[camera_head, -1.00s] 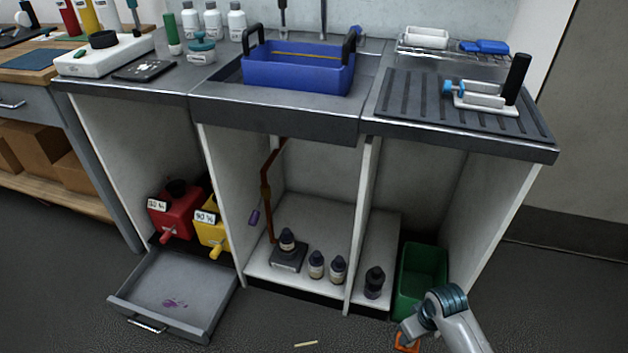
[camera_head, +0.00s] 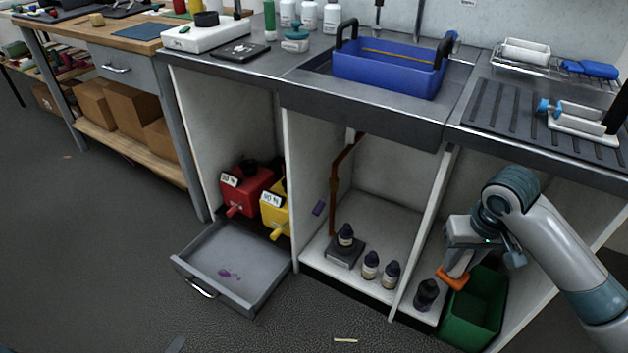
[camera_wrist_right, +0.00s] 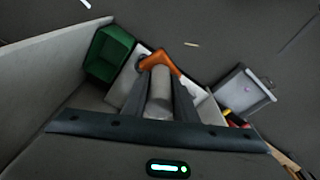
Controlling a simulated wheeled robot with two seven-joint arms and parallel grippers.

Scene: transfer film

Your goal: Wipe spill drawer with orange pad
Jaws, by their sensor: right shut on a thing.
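The open grey drawer (camera_head: 215,262) is low at the left of the cabinet, with a small purple spill (camera_head: 230,274) on its floor. The drawer also shows at the right of the right wrist view (camera_wrist_right: 236,84). My right gripper (camera_head: 453,275) is shut on the orange pad (camera_head: 452,279) above the green bin, well to the right of the drawer. In the right wrist view the orange pad (camera_wrist_right: 158,60) sticks out past the fingers. My left gripper is not in view.
A green bin (camera_head: 476,318) stands below my right gripper. Several small dark bottles (camera_head: 371,264) stand on the cabinet floor between it and the drawer. Red (camera_head: 247,188) and yellow (camera_head: 274,212) containers stand behind the drawer. The floor in front looks mostly clear.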

